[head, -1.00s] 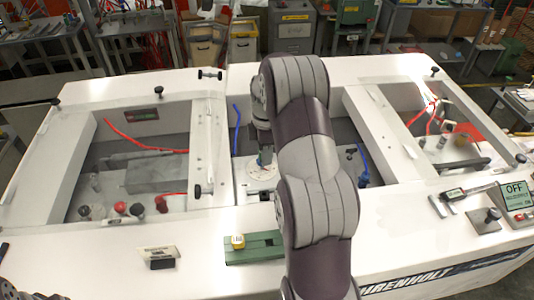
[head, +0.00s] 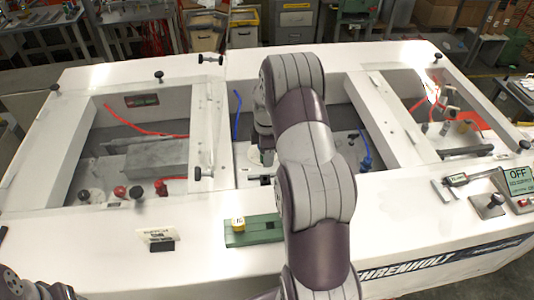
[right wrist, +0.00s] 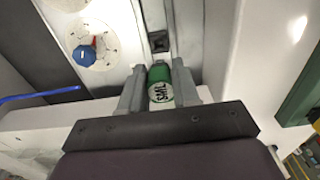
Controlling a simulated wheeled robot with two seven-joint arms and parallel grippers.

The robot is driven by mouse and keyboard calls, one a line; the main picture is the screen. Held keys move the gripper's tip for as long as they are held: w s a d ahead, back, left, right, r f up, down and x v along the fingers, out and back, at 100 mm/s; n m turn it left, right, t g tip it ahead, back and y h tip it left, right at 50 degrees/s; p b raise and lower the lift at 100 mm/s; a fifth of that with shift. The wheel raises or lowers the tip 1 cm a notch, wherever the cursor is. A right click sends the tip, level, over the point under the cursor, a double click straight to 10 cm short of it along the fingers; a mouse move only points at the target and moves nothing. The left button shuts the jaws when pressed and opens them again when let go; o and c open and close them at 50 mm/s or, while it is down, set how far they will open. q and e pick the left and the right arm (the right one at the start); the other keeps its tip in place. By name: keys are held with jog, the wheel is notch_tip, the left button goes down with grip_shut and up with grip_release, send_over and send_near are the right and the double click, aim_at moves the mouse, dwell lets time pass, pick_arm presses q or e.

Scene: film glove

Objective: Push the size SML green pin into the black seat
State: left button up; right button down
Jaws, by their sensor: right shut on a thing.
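The green pin (right wrist: 159,88) has a white end face marked SML. My right gripper (right wrist: 160,88) is shut on it, with one grey finger on each side. The black seat (right wrist: 158,41) is a small dark square fitting in the metal strip just beyond the pin in the right wrist view. The pin looks apart from the seat, but the depth between them is hard to judge. In the head view my right gripper (head: 265,155) reaches down into the middle bay, and my arm hides much of it. Of my left arm only dark parts show at the bottom left; its fingers are out of view.
A blue knob (right wrist: 84,55) on a white dial lies left of the seat, with a blue cable (right wrist: 40,95) nearby. White bay walls (right wrist: 245,60) stand close on the right. A green holder (head: 262,230) with a yellow-sided piece (head: 238,223) sits on the front ledge.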

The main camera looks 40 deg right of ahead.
jog(key=f+b, duration=0.1)
jog(key=f, duration=0.1)
jog(key=f+b, duration=0.2)
jog(key=f, duration=0.1)
jog(key=shift+w+d+f, duration=0.1)
jog(key=shift+w, duration=0.1)
jog(key=shift+f, duration=0.1)
jog(key=shift+s, duration=0.1)
dwell(0.4)
jog(key=shift+f+b, duration=1)
jog(key=shift+f, duration=0.5)
dwell(0.5)
jog(key=c, duration=0.7)
grip_release()
jog(key=shift+c, duration=0.2)
jog(key=shift+r, duration=0.15)
